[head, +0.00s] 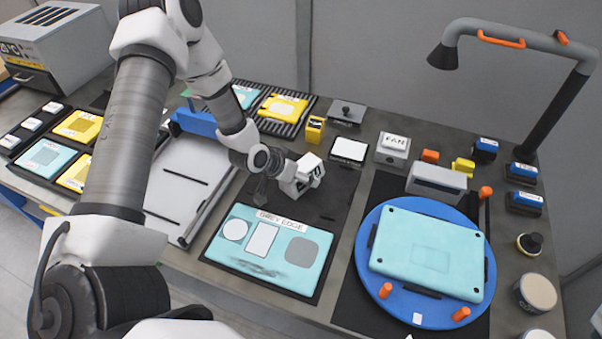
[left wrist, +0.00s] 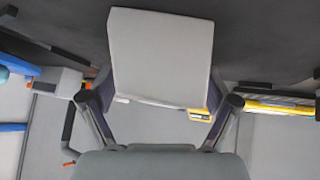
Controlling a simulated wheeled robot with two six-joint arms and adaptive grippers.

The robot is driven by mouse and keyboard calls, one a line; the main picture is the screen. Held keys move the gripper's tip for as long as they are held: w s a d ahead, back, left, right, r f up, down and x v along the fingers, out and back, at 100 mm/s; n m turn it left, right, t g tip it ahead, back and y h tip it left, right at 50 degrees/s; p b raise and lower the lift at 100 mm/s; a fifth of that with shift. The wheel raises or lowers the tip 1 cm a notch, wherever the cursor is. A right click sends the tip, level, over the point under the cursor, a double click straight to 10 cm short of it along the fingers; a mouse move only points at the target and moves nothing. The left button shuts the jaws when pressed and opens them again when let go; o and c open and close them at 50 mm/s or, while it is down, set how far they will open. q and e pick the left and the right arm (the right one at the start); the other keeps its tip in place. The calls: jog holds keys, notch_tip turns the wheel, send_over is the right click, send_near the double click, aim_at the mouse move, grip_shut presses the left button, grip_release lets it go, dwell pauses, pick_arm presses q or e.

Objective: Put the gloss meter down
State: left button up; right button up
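My left gripper (head: 306,173) is low over the dark mat behind the teal panel, pointing toward the back wall. It is closed around a pale grey box, seemingly the gloss meter, which fills the top middle of the left wrist view (left wrist: 160,55) between the finger pads. The teal panel (head: 240,262) carries a label, a white circle, a white rectangle, a grey square and a dark smudge. My right gripper is not in view.
A white-topped block (head: 349,150), yellow box (head: 315,129) and FAN box (head: 393,145) stand behind and right. A blue turntable (head: 365,262) holds another teal casing (head: 425,250). The dark mat (head: 335,195) has bare room around the gripper.

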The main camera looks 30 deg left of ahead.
pick_arm(q)
jog(key=shift+r, duration=0.1)
jog(key=shift+s+r, duration=0.1)
jog(key=shift+r, duration=0.15)
jog(key=p+v, duration=0.2)
jog(key=v, duration=0.3)
jog(key=shift+a+r, duration=0.1)
jog(key=shift+r, duration=0.35)
jog(key=p+v, duration=0.2)
jog(key=v, duration=0.1)
jog(key=p+v, duration=0.2)
jog(key=v, duration=0.1)
jog(key=shift+s+f, duration=0.2)
jog(key=shift+w, duration=0.1)
